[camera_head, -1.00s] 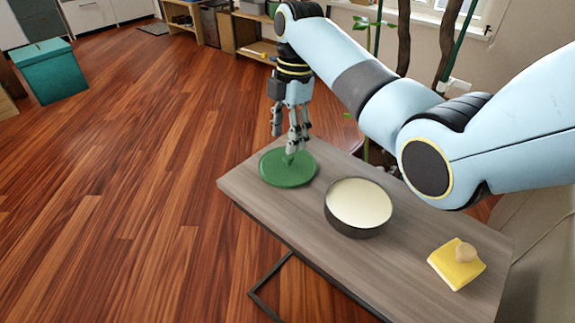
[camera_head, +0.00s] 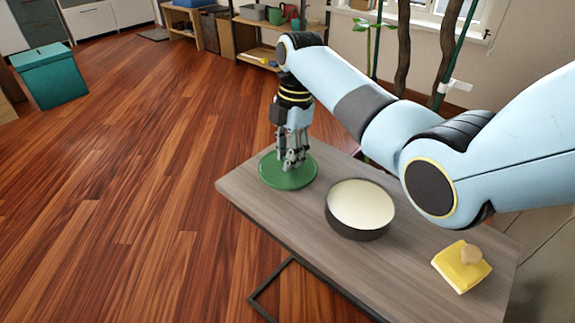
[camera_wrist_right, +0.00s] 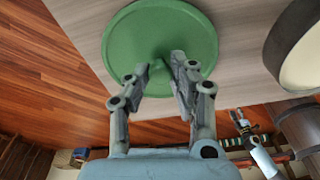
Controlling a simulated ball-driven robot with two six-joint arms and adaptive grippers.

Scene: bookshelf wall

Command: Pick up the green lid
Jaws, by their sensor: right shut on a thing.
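The green lid (camera_head: 277,179) is a round disc lying on the grey wooden table (camera_head: 240,190) near its far left corner. It also shows in the right wrist view (camera_wrist_right: 135,35), where part of its middle is hidden by the fingers. My right gripper (camera_head: 291,164) is directly above the lid, pointing down. In the right wrist view its fingers (camera_wrist_right: 163,75) are closed in around the middle of the lid, gripping it there. The lid's knob is mostly hidden between the fingertips.
A dark round pot (camera_head: 357,232) with a cream top (camera_head: 362,203) stands right of the lid. A yellow block with a tan knob (camera_head: 462,267) lies nearer the table's right end. A teal bin (camera_head: 50,75) stands on the wooden floor at the far left.

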